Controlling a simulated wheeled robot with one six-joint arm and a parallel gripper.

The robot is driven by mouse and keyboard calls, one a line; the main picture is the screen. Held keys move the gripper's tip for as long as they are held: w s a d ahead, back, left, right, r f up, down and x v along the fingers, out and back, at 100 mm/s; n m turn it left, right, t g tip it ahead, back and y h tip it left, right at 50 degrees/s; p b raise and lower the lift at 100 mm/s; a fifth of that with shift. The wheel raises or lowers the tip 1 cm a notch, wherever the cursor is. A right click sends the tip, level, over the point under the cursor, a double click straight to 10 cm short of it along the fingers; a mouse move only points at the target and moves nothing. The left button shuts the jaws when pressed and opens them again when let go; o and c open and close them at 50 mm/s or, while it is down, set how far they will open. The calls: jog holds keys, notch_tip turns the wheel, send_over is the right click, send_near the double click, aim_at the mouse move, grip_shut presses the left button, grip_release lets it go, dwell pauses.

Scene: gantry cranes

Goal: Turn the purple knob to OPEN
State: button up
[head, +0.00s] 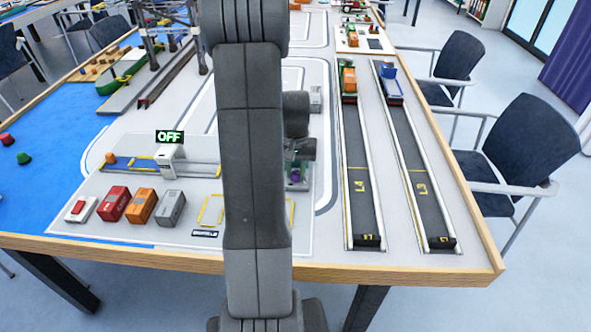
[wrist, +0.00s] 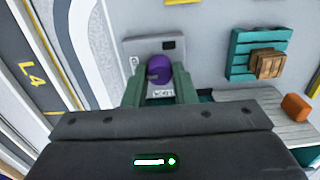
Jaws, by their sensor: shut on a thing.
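The purple knob (wrist: 158,68) sits on a small grey panel (wrist: 131,46) in the wrist view. My gripper (wrist: 159,82) is shut on the knob, with one green finger on each side of it. A small dark window shows at the panel's top right, and small labels stand left of and below the knob. The labels are too small to read surely, so I cannot tell the knob's setting. In the head view a bit of the purple knob (head: 295,175) shows just right of my arm, and the gripper partly hides it.
A scanner-like gate with a green OFF sign (head: 170,137) stands left of my arm. Red, orange (head: 142,207) and grey containers sit in front of it. Two lanes, L4 (head: 360,187) and L3, run on the right. In the wrist view a teal pallet (wrist: 243,62) bears a wooden crate.

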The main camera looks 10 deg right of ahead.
aim_at(295, 173)
dwell(0.3)
jog(key=o, duration=1)
jog(key=shift+r, duration=0.1)
notch_tip(295, 173, up, 14)
jog(key=shift+p, duration=0.4)
jog(key=shift+f, duration=0.2)
notch_tip(295, 173, down, 14)
jog(key=shift+r+b, duration=0.1)
jog(key=shift+b, duration=0.3)
jog(key=shift+r, duration=0.1)
